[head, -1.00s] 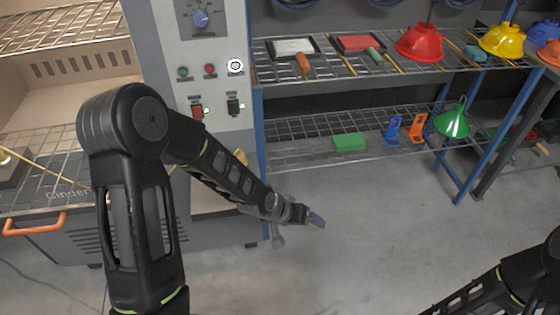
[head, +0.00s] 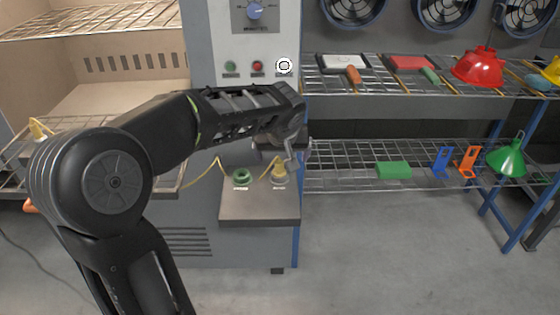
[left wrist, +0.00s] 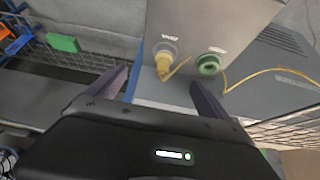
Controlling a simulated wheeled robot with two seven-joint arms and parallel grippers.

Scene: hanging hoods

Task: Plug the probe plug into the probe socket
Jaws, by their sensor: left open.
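The yellow probe plug (head: 279,174) stands in a pale round seat on the machine's low grey ledge, with a yellow cable at it. The green-ringed socket (head: 241,176) with a dark centre is just left of it; its label is too small to read. In the left wrist view the plug (left wrist: 163,66) lies beyond and between my finger tips, and the socket (left wrist: 208,65) is to its right. My left gripper (left wrist: 159,77) is open and empty. In the head view it (head: 291,160) is close above the plug, partly hidden by my wrist. My right gripper is out of view.
The control panel (head: 222,45) with a blue knob and buttons rises behind my forearm. A wire shelf (head: 340,180) is to the right, carrying a green block (head: 393,170). A yellow cable (head: 205,174) crosses left of the socket. The floor at front right is clear.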

